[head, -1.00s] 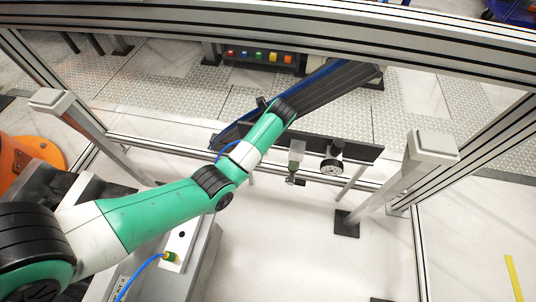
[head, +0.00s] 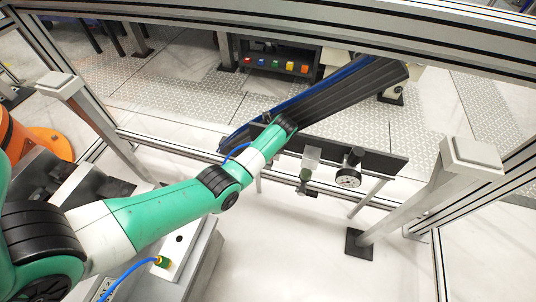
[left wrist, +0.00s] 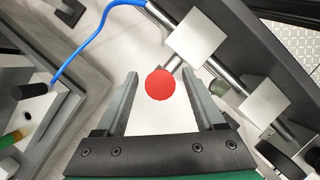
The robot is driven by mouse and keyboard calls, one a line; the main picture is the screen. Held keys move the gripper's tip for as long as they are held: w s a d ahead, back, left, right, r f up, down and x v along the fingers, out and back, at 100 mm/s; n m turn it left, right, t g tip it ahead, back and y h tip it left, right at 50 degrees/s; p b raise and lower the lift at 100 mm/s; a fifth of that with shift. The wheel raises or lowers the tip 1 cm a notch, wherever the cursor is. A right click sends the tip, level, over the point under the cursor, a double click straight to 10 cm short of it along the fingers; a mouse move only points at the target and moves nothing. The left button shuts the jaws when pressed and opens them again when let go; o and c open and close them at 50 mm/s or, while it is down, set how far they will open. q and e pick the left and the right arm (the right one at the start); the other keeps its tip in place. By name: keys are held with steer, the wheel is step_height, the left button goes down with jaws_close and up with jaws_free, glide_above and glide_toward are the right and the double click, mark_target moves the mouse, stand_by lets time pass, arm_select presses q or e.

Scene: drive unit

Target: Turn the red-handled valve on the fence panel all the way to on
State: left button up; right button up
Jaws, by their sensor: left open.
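The red handle (left wrist: 160,84) shows as a round red end in the left wrist view, beside a silver valve block (left wrist: 195,38) with pipe stubs. My left gripper (left wrist: 160,74) is open, with one finger on each side of the red handle. Gaps show between the handle and both fingers. How far the handle lies beyond the fingertips in depth I cannot tell. In the head view the dark fence panel (head: 378,160) stands past my left wrist, which hides the valve and the gripper. My right gripper is not in view.
A filter unit (head: 310,160) and a round gauge (head: 347,179) sit on the panel right of my wrist. A second silver block (left wrist: 266,101) is close to the right finger. A blue hose (left wrist: 85,38) runs at upper left. Fence posts (head: 400,207) frame the area.

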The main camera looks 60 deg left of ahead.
arm_select(q)
steer(key=shift+c, duration=0.3)
jaws_close()
stand_by(1.2)
